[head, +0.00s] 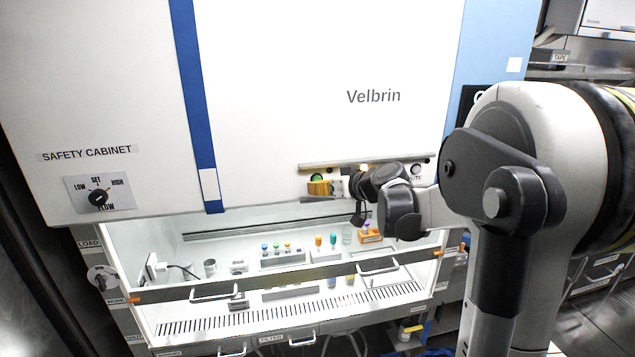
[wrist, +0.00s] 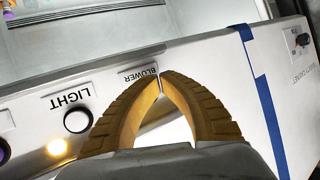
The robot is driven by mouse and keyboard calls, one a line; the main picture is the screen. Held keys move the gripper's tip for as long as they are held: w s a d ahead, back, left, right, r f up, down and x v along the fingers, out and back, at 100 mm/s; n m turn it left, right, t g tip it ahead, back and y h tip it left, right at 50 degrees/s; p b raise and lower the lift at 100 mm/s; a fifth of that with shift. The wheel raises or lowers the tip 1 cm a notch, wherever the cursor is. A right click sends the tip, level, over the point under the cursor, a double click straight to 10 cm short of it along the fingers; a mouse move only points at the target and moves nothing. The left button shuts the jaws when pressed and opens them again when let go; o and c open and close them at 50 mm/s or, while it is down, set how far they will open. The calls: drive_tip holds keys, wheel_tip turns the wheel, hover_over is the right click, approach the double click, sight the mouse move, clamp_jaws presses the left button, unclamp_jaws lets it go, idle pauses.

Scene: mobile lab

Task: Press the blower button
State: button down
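The BLOWER label (wrist: 138,74) is on the cabinet's front panel and appears upside down in the wrist view. My gripper (wrist: 160,82) has its two yellow fingers curved together, tips meeting right at the label's edge. Nothing shows held between them. The blower button itself is not clearly visible in the wrist view; the fingers cover the area beside its label. In the head view my gripper (head: 322,188) is at the lower edge of the cabinet front, just below a green round spot (head: 317,177). I cannot tell whether the tips touch the panel.
The LIGHT button (wrist: 77,121), with a lit lamp (wrist: 57,147) near it, lies left of the fingers in the wrist view. A flow knob (head: 98,198) is on the cabinet's left. Below, the open cabinet bay (head: 200,240) holds racks with coloured vials.

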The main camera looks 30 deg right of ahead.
drive_tip(key=shift+w+d, duration=0.15)
drive_tip(key=shift+w, duration=0.25)
idle(0.3)
drive_tip(key=shift+s, duration=0.1)
drive_tip(key=shift+s+a, duration=0.3)
drive_tip(key=shift+s, duration=0.55)
drive_tip(key=shift+s+a, duration=0.25)
drive_tip(key=shift+s, duration=0.55)
drive_tip(key=shift+s+a, duration=0.2)
drive_tip(key=shift+s, duration=0.6)
drive_tip(key=shift+s+a, duration=0.25)
drive_tip(key=shift+s, duration=0.55)
